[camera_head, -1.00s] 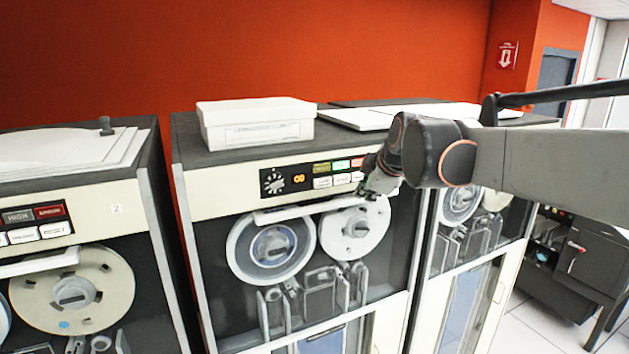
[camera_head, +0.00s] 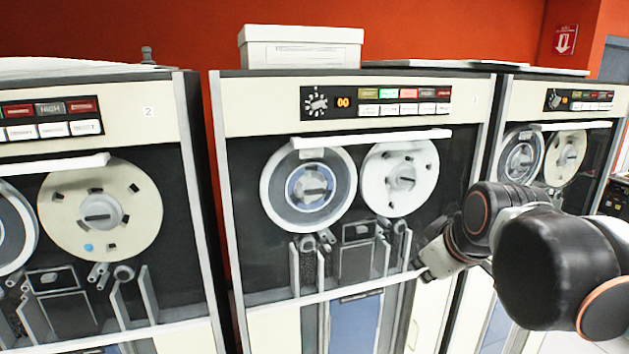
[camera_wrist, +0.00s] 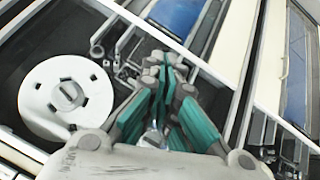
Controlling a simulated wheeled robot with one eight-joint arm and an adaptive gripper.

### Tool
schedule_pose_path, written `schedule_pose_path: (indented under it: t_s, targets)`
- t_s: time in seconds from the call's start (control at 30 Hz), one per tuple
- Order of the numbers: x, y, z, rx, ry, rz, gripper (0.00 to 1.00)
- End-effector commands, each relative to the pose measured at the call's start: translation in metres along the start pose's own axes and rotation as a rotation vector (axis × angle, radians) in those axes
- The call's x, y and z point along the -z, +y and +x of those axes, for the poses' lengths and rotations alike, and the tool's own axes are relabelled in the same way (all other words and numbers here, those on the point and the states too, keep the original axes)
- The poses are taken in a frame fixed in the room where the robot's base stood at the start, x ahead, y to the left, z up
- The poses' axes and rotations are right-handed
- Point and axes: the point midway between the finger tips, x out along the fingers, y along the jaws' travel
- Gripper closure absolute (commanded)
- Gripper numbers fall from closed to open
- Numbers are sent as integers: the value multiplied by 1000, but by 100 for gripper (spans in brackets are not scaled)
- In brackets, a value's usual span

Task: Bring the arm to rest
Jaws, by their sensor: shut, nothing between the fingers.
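My gripper (camera_head: 424,272) is in front of the lower right part of the middle tape cabinet in the head view, right of the two reels and low near the door's bottom edge. My dark jointed arm comes in from the right. In the wrist view my gripper (camera_wrist: 163,70) shows grey knuckles and green finger pads lying close together, with nothing between them. Its tips are near the metal guides of the cabinet. I cannot tell whether they touch it.
The middle cabinet (camera_head: 258,95) carries a white box (camera_head: 300,52) and has a control panel (camera_head: 376,102). A white reel (camera_head: 400,178) also shows in the wrist view (camera_wrist: 66,98). Other tape cabinets stand left (camera_head: 150,135) and right (camera_head: 525,100). The red wall (camera_head: 440,30) is behind.

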Motion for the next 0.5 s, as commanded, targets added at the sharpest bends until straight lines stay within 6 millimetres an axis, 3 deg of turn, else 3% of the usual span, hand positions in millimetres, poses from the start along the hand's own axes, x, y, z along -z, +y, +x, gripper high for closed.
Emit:
schedule_pose_path:
  t_s: [0.03,0.5]
  targets:
    - [-27,-17,17,1,-6,37,100]
    - [-197,-119,96,-10,-68,423,100]
